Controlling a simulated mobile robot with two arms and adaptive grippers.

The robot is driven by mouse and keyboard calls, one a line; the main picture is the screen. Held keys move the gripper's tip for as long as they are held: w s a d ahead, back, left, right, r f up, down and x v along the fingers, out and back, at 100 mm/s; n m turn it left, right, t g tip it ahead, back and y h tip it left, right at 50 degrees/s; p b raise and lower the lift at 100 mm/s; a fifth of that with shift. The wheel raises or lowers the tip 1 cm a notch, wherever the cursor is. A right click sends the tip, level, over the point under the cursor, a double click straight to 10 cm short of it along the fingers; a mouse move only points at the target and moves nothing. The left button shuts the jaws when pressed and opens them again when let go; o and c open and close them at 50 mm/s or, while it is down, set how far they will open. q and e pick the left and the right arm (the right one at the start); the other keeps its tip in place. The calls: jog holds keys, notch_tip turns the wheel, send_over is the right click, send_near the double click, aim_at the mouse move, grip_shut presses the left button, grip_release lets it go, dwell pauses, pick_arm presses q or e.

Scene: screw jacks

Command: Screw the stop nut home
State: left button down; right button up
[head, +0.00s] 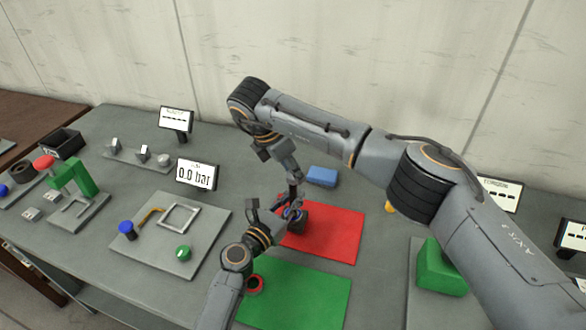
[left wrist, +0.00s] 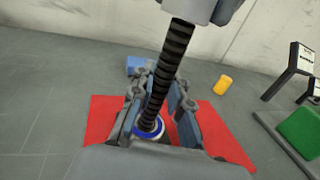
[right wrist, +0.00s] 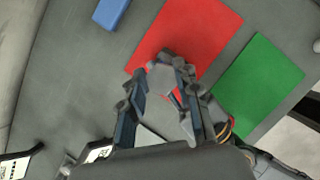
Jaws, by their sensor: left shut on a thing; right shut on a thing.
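A dark threaded screw (left wrist: 168,68) stands slightly tilted in the left wrist view, rising from a blue and white ring (left wrist: 149,129) over the red mat (left wrist: 95,115). My left gripper (left wrist: 158,122) has its fingers closed around the lower part, at the ring; it also shows in the head view (head: 284,214). My right gripper (head: 294,181) comes down from above onto the screw's top end. In the right wrist view its fingers (right wrist: 168,62) are closed on a grey piece, mostly hidden; I cannot tell whether this is the stop nut.
A red ring (head: 255,284) lies on the green mat (head: 300,298). A pressure display (head: 197,175) and a fixture plate (head: 165,245) are at left, a green block (head: 440,270) at right.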

jog(key=m, duration=0.1)
jog(key=m+g, duration=0.1)
jog(key=m, duration=0.3)
jog(key=shift+w+r+g+h, duration=0.1)
jog(key=shift+w+g+h, duration=0.2)
jog(key=shift+d+m+g, duration=0.15)
jog(key=shift+m+g, duration=0.35)
jog(key=shift+m, duration=0.8)
jog(key=o, duration=1)
jog(key=shift+s, duration=0.1)
jog(key=shift+o, duration=0.2)
jog(key=shift+r, duration=2.15)
